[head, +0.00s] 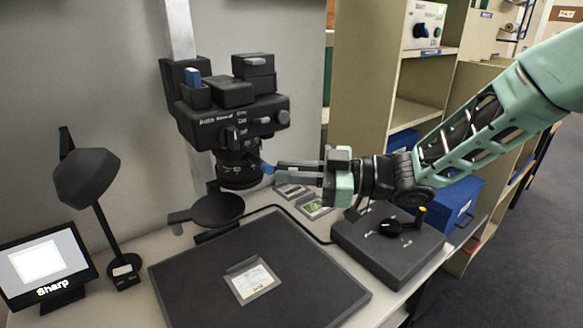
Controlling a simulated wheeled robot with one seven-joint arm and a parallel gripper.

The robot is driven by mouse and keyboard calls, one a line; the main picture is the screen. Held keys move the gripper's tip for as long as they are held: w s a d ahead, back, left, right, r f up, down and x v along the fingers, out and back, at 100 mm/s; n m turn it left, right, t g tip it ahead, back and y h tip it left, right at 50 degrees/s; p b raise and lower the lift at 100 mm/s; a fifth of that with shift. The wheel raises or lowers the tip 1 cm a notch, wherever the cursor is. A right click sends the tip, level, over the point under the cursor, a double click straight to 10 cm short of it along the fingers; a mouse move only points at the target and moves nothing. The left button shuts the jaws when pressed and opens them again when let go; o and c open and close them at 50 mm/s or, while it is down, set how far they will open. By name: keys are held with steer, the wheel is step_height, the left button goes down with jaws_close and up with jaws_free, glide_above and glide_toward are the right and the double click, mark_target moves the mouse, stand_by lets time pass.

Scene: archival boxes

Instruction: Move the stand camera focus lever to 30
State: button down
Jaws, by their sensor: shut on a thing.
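The stand camera (232,112) is a black body on a pale column, with its lens (238,165) pointing down. The focus lever (266,168) juts from the right side of the lens and has a blue tip. My gripper (275,170) reaches in from the right and is shut on the lever's tip. The fingers hide part of the lever. No focus scale or number can be read at this size.
A small screen reading "Sharp" (45,262) and a black lamp (88,180) stand at left. A dark baseboard (190,285) carries a small card (253,281). A black control box (385,260) with a knob sits below my arm. Shelves (385,80) stand behind.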

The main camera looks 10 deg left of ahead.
stand_by(0.3)
steer(key=c, duration=1.5)
jaws_free()
steer(key=shift+o, duration=0.2)
steer(key=shift+d, duration=0.1)
steer(key=w+d, duration=0.1)
steer(key=d, duration=1.6)
steer(key=shift+w, duration=0.35)
